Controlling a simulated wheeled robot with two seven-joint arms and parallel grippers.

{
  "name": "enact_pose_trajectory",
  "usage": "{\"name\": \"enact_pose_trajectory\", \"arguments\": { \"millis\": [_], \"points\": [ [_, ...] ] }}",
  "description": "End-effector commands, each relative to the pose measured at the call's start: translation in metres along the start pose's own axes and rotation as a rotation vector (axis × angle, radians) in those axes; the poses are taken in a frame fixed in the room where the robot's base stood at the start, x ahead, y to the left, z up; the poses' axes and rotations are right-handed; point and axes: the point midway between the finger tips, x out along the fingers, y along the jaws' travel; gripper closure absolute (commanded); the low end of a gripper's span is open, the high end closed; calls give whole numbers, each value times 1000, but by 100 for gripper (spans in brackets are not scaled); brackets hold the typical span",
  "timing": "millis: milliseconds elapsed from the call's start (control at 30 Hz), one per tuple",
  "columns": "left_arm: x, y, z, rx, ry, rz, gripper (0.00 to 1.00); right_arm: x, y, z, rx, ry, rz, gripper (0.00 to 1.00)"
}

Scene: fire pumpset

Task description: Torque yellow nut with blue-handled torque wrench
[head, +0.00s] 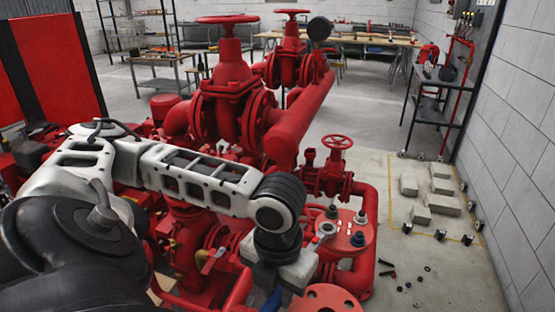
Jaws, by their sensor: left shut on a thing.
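My left gripper (278,286) hangs below the white and black left arm, in front of the red pump pipework. Its fingers are mostly hidden by its own wrist. It is shut on the blue-handled torque wrench (271,302), of which a bit of blue handle shows at the bottom edge. A grey metal ring (327,229), perhaps the wrench head, lies over the left side of a round red flange (347,240). I cannot make out a yellow nut. My right gripper is not in view.
Red valves with handwheels (228,20) and thick pipes rise behind the arm. A second red flange (326,299) is at the bottom. Small dark parts (388,273) lie on the floor at right. Grey blocks (441,203) lie beyond them. A cart (434,105) stands by the wall.

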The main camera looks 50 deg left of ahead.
Motion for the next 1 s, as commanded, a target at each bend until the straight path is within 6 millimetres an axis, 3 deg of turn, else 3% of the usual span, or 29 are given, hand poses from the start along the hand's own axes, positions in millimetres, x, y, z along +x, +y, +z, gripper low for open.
{"name": "enact_pose_trajectory", "arguments": {
  "millis": [1000],
  "points": [
    [-48,0,0,2,-3,-1,100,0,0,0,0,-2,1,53]
  ]
}}
